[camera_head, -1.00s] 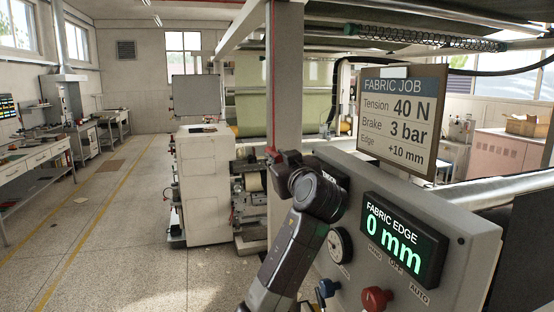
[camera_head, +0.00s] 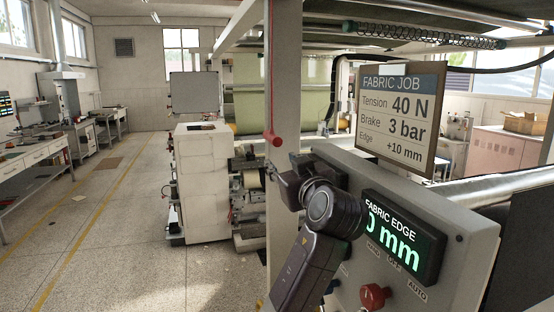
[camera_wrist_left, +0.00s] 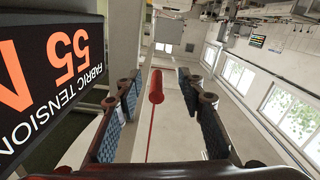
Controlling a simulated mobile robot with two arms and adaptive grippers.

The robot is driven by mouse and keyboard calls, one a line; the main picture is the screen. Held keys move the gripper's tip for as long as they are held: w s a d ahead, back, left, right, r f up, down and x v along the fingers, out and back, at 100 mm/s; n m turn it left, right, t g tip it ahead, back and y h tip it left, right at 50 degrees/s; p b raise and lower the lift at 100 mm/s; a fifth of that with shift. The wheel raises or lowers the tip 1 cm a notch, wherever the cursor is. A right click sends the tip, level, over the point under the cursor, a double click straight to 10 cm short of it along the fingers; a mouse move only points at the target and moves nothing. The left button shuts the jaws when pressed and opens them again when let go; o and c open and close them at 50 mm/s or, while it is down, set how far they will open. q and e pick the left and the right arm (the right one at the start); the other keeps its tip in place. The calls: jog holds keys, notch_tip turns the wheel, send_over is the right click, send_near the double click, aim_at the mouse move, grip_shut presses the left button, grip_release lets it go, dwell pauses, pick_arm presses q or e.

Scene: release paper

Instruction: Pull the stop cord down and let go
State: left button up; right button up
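The red stop cord (camera_head: 271,70) hangs along the pale post in the head view and ends in a red handle (camera_head: 272,138). My left gripper (camera_head: 286,184) is below and slightly right of the handle, apart from it in this view. In the left wrist view, the gripper's two blue-padded fingers (camera_wrist_left: 158,100) are spread wide. The red handle (camera_wrist_left: 156,87) and its cord (camera_wrist_left: 149,132) show in the gap between them, with neither finger touching. My right gripper is not in view.
The grey control panel (camera_head: 455,240) with the fabric edge display (camera_head: 405,238) and a red knob (camera_head: 374,297) stands close right of my left arm. A fabric job board (camera_head: 400,115) is above it. The fabric tension display (camera_wrist_left: 50,75) is close in the wrist view. Open floor lies left.

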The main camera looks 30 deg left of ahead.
pick_arm(q)
jog(key=v, duration=0.5)
jog(key=shift+s+d, duration=0.25)
